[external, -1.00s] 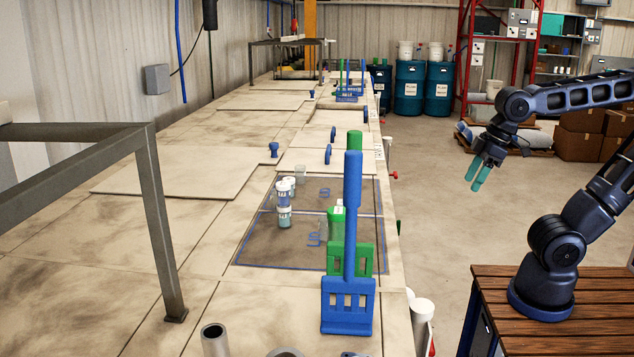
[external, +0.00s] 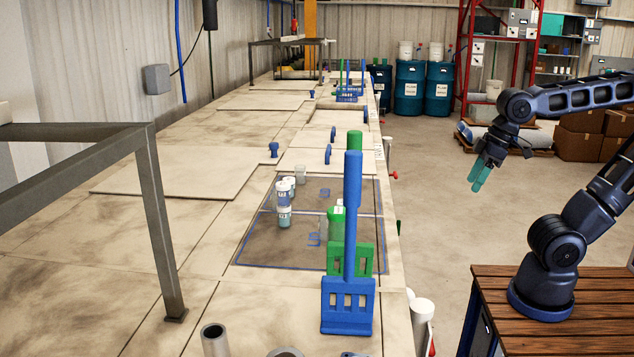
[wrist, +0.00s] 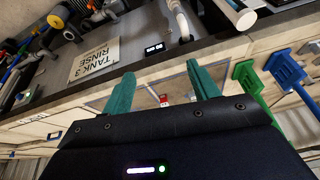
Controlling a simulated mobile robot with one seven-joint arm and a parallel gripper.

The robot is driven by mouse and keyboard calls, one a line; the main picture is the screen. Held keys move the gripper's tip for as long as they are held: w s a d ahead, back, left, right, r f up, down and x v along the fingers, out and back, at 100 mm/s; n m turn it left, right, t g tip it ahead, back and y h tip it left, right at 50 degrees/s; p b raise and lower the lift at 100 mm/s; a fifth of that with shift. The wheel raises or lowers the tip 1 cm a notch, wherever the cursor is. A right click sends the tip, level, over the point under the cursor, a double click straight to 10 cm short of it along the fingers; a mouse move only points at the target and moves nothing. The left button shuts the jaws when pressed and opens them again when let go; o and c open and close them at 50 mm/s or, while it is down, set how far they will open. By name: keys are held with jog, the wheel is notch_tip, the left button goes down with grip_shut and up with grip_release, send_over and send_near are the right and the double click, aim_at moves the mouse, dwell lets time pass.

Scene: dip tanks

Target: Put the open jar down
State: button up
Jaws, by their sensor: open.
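My gripper (external: 475,184) is open and hangs in the air to the right of the bench, well apart from the jars. In the wrist view its two teal fingers (wrist: 163,88) are spread, with nothing held between them. A jar with a white and blue upper part and a grey-teal lower part (external: 284,206) stands upright on the dark panel of the bench. A smaller pale jar (external: 290,184) stands behind it, and another pale or clear vessel (external: 301,175) is partly hidden behind that. I cannot tell which jar is open.
A blue rack handle (external: 348,300) and a green one (external: 365,260) stand at the bench's right edge; a green container (external: 335,225) is behind them. A metal frame (external: 160,220) stands at left. A "TANK 3 RINSE" sign (wrist: 94,60) shows in the wrist view.

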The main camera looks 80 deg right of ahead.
jog(key=w+a+r+m+g, duration=0.15)
jog(key=w+m, duration=0.45)
jog(key=w, duration=0.9)
jog(key=w+a+m+g, duration=0.15)
jog(key=w+m, duration=0.55)
jog(key=w, duration=0.8)
jog(key=w+f+m+g, duration=0.1)
jog(key=w+f+m, duration=0.35)
jog(key=w, duration=0.45)
jog(key=shift+n, duration=0.45)
jog(key=shift+a+f, duration=0.2)
jog(key=shift+f, duration=1.55)
jog(key=shift+a+f, duration=0.15)
jog(key=shift+f, duration=1.65)
jog(key=shift+a+f, duration=0.2)
jog(key=shift+f, duration=1.55)
jog(key=shift+c, duration=0.4)
jog(key=c, duration=1)
jog(key=shift+c, duration=0.2)
notch_tip(320, 180, up, 20)
